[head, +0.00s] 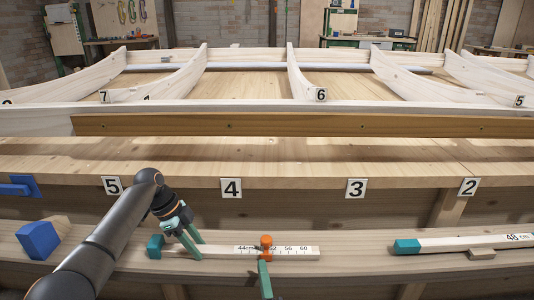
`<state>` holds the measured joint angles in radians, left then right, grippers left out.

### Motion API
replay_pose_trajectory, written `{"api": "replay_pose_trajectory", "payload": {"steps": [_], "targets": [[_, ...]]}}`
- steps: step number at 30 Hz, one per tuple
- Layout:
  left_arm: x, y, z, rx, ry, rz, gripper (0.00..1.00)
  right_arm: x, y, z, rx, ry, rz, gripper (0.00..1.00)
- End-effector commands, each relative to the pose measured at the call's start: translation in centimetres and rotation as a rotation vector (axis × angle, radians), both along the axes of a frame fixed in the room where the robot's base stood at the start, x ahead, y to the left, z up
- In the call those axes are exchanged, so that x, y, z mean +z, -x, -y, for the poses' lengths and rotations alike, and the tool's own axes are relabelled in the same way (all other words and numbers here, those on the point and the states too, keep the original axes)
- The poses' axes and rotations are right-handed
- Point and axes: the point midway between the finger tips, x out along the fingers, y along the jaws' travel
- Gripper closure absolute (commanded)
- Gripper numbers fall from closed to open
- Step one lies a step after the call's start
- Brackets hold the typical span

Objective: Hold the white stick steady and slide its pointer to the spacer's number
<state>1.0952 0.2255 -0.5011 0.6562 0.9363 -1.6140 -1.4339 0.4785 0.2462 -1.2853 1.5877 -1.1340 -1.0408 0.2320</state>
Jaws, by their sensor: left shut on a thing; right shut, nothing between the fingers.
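The white stick (218,252) lies on the front plank, with a teal block at its left end and a printed scale from 44 cm to 60. Its orange pointer (266,248) sits between the 44 and 56 marks and hides part of the numbers there; its exact reading is unclear. My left gripper (187,246) is shut on the stick near the teal end. My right gripper (264,266) is shut and empty, its teal fingers upright at the near side of the pointer; whether they touch is unclear. The spacer (460,243), a pale bar with a teal end, reads 48 cm.
The spacer rests at the right beside a small wooden block (481,254). A blue block (38,240) lies at the left. Behind are a ledge with number tags (231,188) and a wooden frame with curved ribs (180,82). The plank between stick and spacer is clear.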

Motion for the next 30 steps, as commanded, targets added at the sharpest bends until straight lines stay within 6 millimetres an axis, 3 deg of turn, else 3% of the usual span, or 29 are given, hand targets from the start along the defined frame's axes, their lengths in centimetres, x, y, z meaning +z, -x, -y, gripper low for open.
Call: {"api": "replay_pose_trajectory", "payload": {"steps": [1, 10, 20, 30], "targets": [[0.1, 0.0, 0.0, -0.001, 0.001, 0.001, 0.61, 0.0, 0.0, 0.0, 0.000, 0.000, 0.000, 1.00], [0.0, 0.0, 0.0, -0.001, 0.001, 0.000, 0.28, 0.0, 0.0, 0.0, 0.001, 0.000, 0.000, 1.00], [0.5, 0.0, -0.2, -0.001, 0.000, 0.001, 0.28, 0.0, 0.0, 0.0, 0.001, 0.000, 0.000, 1.00], [6.5, -0.1, -2.7, 0.002, 0.000, 0.004, 0.28, 0.0, 0.0, 0.0, 0.001, -0.001, -0.001, 1.00]]}}
